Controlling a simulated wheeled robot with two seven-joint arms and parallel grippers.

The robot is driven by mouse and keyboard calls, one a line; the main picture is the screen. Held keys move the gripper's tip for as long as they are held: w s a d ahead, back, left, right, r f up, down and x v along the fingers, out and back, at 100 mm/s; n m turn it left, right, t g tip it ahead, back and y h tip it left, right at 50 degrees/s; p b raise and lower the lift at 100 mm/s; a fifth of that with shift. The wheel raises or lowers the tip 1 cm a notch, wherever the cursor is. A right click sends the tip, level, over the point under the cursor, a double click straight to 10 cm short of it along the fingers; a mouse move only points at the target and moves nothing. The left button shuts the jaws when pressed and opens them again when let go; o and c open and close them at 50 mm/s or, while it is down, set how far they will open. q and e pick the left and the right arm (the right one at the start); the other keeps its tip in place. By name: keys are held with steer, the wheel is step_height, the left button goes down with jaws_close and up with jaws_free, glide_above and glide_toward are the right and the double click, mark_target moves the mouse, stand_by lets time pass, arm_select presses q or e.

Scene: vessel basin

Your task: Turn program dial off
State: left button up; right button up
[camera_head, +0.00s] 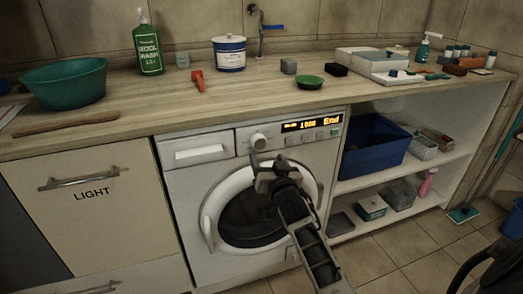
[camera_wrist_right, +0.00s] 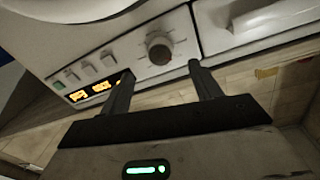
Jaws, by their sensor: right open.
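My right gripper (camera_head: 264,160) is in front of the machine, just below the dial in the head view. In the right wrist view the dial (camera_wrist_right: 158,47) lies beyond the gap between the two open fingers of the gripper (camera_wrist_right: 160,67). The fingers appear apart from the dial, with nothing between them. My left gripper is not in view.
The washing machine (camera_head: 180,190) has a round door below the panel, partly hidden by my right arm. The wooden counter (camera_head: 140,118) above holds a green basin (camera_head: 65,85), a green bottle (camera_head: 149,45) and a red-orange object (camera_head: 198,80). Shelves with a blue bin (camera_head: 372,148) stand right.

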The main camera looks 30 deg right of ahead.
mark_target(260, 146)
steer(key=b+x, duration=0.1)
steer(key=x, duration=0.6)
steer(key=shift+s, duration=0.1)
steer(key=c, duration=1)
